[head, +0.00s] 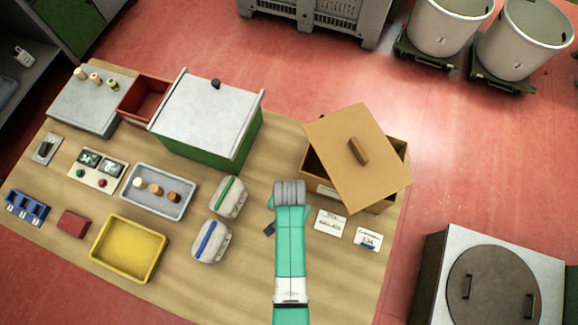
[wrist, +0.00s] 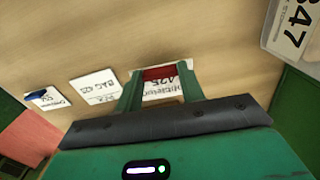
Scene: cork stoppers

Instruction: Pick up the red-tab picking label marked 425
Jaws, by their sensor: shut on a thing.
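The red-tab label (wrist: 166,89) is a white card with a red strip along its top and dark print, partly hidden by my fingers; its number appears to end in 25. My gripper (wrist: 159,82) is shut on it, a green finger at each side, close above the wooden table. In the wrist view a second white card (wrist: 97,86), printed with what looks like BAG 425, lies just left of it. A blue-tab card (wrist: 47,97) lies further left. In the head view my arm hides the held label, and two cards (head: 330,222) (head: 368,240) lie to its right.
An open cardboard box with a tilted lid (head: 358,158) stands behind the cards. Two clear bags with green (head: 229,197) and blue (head: 211,242) strips lie left of my arm. A white tag reading 347 (wrist: 291,27) shows at the wrist view's right. The table's front right is clear.

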